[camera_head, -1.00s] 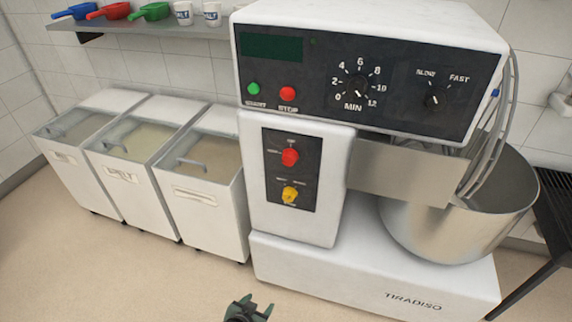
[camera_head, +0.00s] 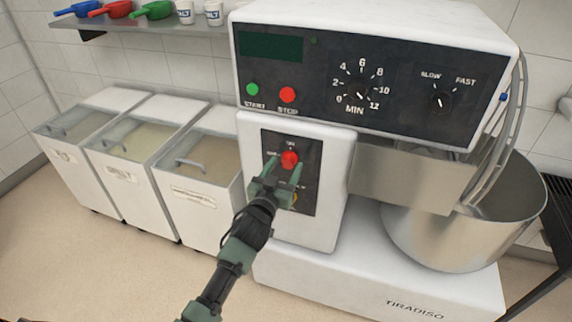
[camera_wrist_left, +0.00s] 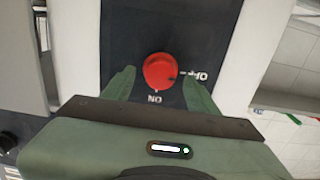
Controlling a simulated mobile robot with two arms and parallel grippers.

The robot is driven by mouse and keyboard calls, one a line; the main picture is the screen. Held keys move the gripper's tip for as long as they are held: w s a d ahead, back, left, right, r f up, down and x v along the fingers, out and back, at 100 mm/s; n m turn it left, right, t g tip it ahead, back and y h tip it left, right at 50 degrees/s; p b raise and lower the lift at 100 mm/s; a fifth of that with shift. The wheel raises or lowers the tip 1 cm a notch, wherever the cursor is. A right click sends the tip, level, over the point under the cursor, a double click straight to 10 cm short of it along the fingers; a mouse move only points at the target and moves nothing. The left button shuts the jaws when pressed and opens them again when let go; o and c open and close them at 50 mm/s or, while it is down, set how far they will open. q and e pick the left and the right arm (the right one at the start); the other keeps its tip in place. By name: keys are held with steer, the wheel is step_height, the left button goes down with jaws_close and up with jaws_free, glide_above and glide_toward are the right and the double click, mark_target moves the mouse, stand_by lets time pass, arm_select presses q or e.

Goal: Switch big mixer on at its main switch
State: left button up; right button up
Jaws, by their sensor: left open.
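The big mixer (camera_head: 300,232) is white, with a black control panel on top and a steel bowl at its right. Its main switch is a red knob (camera_head: 289,158) on a small dark panel on the column; a yellow knob below it is mostly hidden by my gripper. In the left wrist view the red knob (camera_wrist_left: 159,71) lies between the fingertips, with "ON" and "OFF" lettering beside it. My left gripper (camera_head: 281,172) is open, its fingers either side of the red knob. I cannot tell whether they touch it. My right gripper is not in view.
Three white ingredient bins (camera_head: 135,160) with clear lids stand left of the mixer. A wall shelf (camera_head: 150,26) holds colored scoops and cups. The steel bowl (camera_head: 465,225) is at the right. The floor in front is clear.

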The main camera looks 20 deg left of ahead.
arm_select(q)
steer(key=shift+w, duration=0.65)
jaws_close()
